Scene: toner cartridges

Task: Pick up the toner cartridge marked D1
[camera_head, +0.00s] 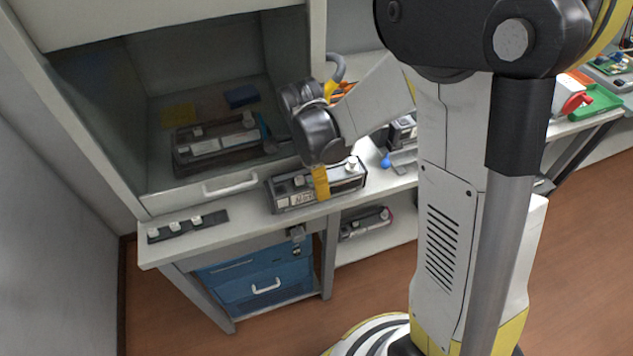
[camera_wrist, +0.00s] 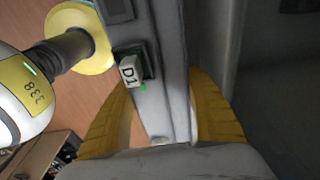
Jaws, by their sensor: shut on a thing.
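The toner cartridge (camera_head: 290,198) is a long dark grey block with white knobs, at the front edge of the bench in the head view. In the wrist view the cartridge (camera_wrist: 170,100) runs up the picture, and a white knob on it reads D1 (camera_wrist: 129,72). My gripper (camera_head: 320,182) comes down from above with its yellow fingers across the cartridge's middle. In the wrist view my gripper (camera_wrist: 162,85) has one finger on each side of the body, shut on it. I cannot tell whether the cartridge touches the bench or hangs just above it.
Another cartridge (camera_head: 215,145) lies in the recessed cabinet behind, near a blue block (camera_head: 241,96) and a yellow pad (camera_head: 178,115). A strip with white knobs (camera_head: 188,226) lies on the left bench. A cartridge (camera_head: 366,222) sits on the lower shelf, beside a blue drawer unit (camera_head: 250,285).

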